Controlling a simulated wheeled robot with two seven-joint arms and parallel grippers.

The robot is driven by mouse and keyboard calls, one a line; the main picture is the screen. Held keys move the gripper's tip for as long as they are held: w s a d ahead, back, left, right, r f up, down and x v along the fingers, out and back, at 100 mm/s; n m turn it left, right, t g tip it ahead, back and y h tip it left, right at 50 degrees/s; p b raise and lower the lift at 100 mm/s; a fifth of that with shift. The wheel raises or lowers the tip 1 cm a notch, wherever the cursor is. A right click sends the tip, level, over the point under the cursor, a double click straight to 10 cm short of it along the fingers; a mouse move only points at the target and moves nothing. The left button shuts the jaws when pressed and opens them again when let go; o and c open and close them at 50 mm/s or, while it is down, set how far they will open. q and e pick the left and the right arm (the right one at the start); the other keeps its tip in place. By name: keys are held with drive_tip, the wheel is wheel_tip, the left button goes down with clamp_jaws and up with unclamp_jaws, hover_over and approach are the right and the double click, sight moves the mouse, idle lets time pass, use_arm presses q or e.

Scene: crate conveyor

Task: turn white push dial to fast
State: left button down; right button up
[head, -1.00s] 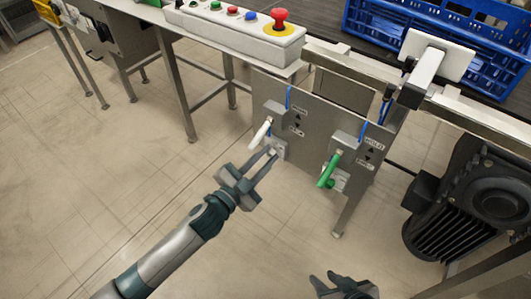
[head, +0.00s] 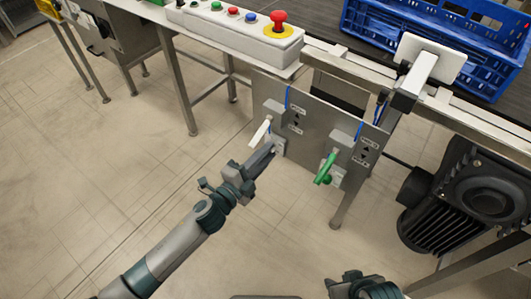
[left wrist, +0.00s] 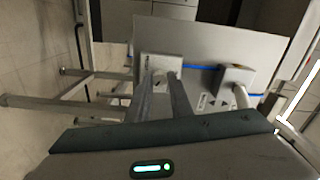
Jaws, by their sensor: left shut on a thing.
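The white push dial (left wrist: 162,74) is on a small pale plate low on the grey metal panel, mostly hidden between my left fingertips. The plate (head: 280,147) shows in the head view just beyond the fingers. My left gripper (head: 270,150) reaches up to it from the lower left, its fingers close together. In the left wrist view, the two fingers (left wrist: 164,78) end at the dial and are shut on it. The dial's marks are too small to read. My right gripper (head: 338,286) is at the bottom edge, away from the panel, and its jaws are unclear.
A white lever (head: 260,132) sticks out just above the dial. A green lever (head: 326,167) and a green dial (head: 327,180) are to the right. A motor (head: 478,200) stands at the right. A button box (head: 235,32) and blue crate (head: 440,32) are above.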

idle(0.3)
use_arm(q)
drive_tip(key=c, duration=1.6)
unclamp_jaws()
drive_tip(key=shift+s, duration=0.15)
drive_tip(key=b+v, duration=0.1)
drive_tip(key=v, duration=1.6)
drive_tip(key=shift+a, duration=0.1)
use_arm(e)
drive_tip(key=shift+w+a+t+y, duration=0.2)
drive_tip(key=shift+a+t+y, duration=0.15)
drive_tip(key=shift+a, duration=0.25)
drive_tip(key=shift+w, duration=0.4)
